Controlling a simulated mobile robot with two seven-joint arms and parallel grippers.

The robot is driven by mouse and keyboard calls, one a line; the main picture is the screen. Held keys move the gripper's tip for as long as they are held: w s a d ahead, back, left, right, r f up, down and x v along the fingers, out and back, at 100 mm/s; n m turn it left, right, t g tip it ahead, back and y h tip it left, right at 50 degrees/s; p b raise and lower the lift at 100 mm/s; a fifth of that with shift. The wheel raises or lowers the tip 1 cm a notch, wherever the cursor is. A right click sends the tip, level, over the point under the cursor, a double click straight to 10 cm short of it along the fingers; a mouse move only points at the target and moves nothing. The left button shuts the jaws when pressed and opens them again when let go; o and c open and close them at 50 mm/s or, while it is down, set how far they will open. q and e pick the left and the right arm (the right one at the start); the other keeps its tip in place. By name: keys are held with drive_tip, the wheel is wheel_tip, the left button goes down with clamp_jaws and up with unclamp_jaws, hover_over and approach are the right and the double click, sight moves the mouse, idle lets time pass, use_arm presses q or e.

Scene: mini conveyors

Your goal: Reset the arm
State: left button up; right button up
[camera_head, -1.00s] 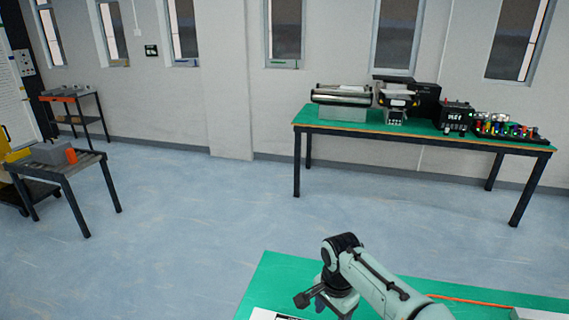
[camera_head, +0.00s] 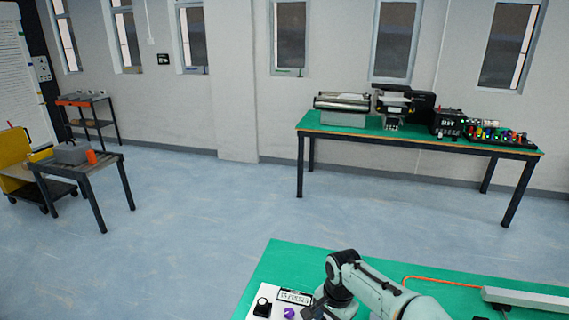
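My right arm (camera_head: 380,292) reaches in from the bottom right over the near green table (camera_head: 275,268). It is bent, with a dark wrist joint. My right gripper (camera_head: 316,310) is a small dark shape at the bottom edge, partly cut off, beside a white control panel (camera_head: 262,317). Whether its fingers are open or shut cannot be told, nor whether it touches the panel. The panel carries a black knob (camera_head: 262,305), a purple knob (camera_head: 289,313) and a small display (camera_head: 295,297). My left arm and gripper are not in view.
An orange cable (camera_head: 430,280) runs across the near table to a long pale bar (camera_head: 525,299) at right. Another green-topped table (camera_head: 345,130) with machines stands by the wall. A cart (camera_head: 105,168) and shelf stand at left. The floor between is clear.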

drive_tip(key=s+f+n+g+y+b, duration=0.15)
drive_tip(key=s+f, duration=0.25)
drive_tip(key=f, duration=0.8)
drive_tip(key=s+f+n, duration=0.2)
drive_tip(key=s+f, duration=0.2)
drive_tip(key=f, duration=0.8)
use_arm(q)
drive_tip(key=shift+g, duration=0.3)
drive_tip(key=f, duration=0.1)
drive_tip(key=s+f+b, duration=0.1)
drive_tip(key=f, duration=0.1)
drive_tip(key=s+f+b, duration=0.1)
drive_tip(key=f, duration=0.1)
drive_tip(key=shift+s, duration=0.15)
use_arm(e)
drive_tip(key=s+f, duration=0.4)
drive_tip(key=s, duration=0.4)
drive_tip(key=s+f+n+y, duration=0.1)
drive_tip(key=s+f, duration=0.4)
drive_tip(key=s, duration=0.3)
drive_tip(key=s+d+f, duration=0.1)
drive_tip(key=s+f, duration=0.4)
drive_tip(key=s, duration=0.3)
drive_tip(key=shift+s+f, duration=0.2)
drive_tip(key=shift+f, duration=0.05)
